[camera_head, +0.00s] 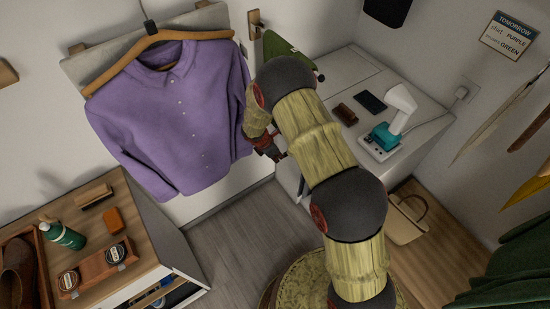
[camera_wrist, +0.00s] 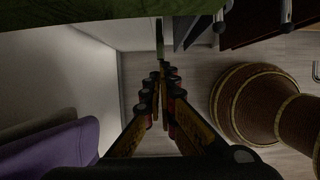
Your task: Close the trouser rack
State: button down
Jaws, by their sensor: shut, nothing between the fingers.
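I cannot make out the trouser rack for certain. In the wrist view, metal rods with rounded ends (camera_wrist: 219,25) stick out beside dark panels or cloth at the top; they may be part of it. My gripper (camera_head: 274,152) hangs between the purple shirt and the white cabinet (camera_head: 430,112) in the head view, partly hidden by my arm. In the wrist view my gripper (camera_wrist: 162,70) is shut and empty, its fingertips together above the grey floor, below and left of the rods. I cannot tell whether it touches anything.
The purple shirt (camera_head: 180,100) hangs on the wall at left. A green cloth or panel (camera_head: 283,47) is close to my arm. The cabinet top holds a phone (camera_head: 370,101) and a teal-and-white device (camera_head: 384,138). A wooden-topped unit (camera_head: 150,222) stands lower left. Floor (camera_head: 235,235) between is clear.

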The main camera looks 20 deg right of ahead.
jog(key=shift+a, duration=0.1)
jog(key=s+a+r+p, duration=0.2)
jog(key=a+r, duration=0.5)
jog(key=r, duration=0.2)
jog(key=shift+s, duration=0.15)
